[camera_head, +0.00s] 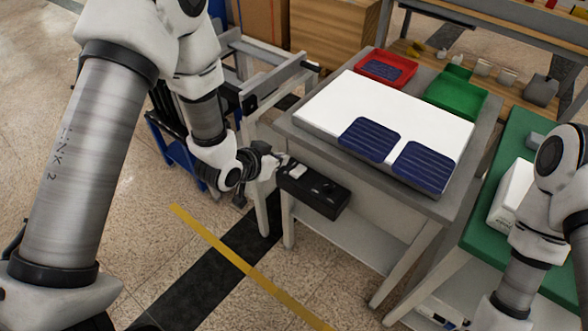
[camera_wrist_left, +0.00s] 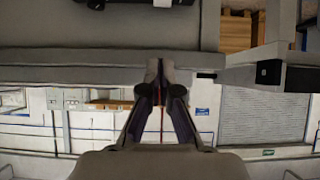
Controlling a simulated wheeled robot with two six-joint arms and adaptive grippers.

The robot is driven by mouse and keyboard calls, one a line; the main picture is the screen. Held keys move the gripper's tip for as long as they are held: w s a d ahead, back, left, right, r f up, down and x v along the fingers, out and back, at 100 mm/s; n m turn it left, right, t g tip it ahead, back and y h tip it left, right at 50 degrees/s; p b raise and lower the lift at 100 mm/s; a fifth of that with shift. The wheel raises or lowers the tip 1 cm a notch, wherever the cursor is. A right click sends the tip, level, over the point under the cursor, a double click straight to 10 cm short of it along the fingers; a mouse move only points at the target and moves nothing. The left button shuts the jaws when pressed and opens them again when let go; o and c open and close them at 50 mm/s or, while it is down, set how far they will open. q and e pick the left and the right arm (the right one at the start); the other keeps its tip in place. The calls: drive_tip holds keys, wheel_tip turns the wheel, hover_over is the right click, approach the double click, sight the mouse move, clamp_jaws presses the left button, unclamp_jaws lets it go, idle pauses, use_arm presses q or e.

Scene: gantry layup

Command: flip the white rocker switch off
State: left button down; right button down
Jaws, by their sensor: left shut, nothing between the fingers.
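A black control box (camera_head: 320,196) is fixed to the front of the grey table. The white rocker switch (camera_head: 297,171) shows as a small pale patch on the box's left end; its on or off position is too small to tell. My left gripper (camera_head: 280,160) is at the left end of the box, close beside the switch; I cannot tell whether it touches. In the left wrist view its fingers (camera_wrist_left: 158,68) are shut together with nothing between them. The switch is not clearly visible in that view. My right arm enters at the right, but its gripper is out of view.
The grey table (camera_head: 446,208) carries a white board (camera_head: 350,98) with two dark blue panels (camera_head: 370,138), a red tray (camera_head: 408,68) and a green tray (camera_head: 481,100). A grey frame (camera_head: 246,62) stands behind my left arm. A green-topped table (camera_head: 482,222) is at right.

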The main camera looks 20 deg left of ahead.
use_arm(q)
hover_over(298, 172)
wheel_tip(298, 172, down, 6)
drive_tip(key=shift+r+p, duration=0.25)
drive_tip(key=shift+p, duration=0.05)
drive_tip(key=f, duration=0.1)
drive_tip(key=s, duration=0.1)
drive_tip(key=f, duration=0.1)
drive_tip(key=shift+s+a+f, duration=0.2)
drive_tip(key=shift+a+f, duration=0.1)
drive_tip(key=shift+f, duration=0.05)
drive_tip(key=shift+s+a+f, duration=0.1)
drive_tip(key=shift+s+f, duration=0.1)
drive_tip(key=shift+f, duration=0.25)
drive_tip(key=shift+s+f, duration=0.3)
drive_tip(key=shift+f, duration=0.2)
drive_tip(key=shift+r+p, duration=0.5)
drive_tip(key=shift+r, duration=0.45)
drive_tip(key=shift+w, duration=0.1)
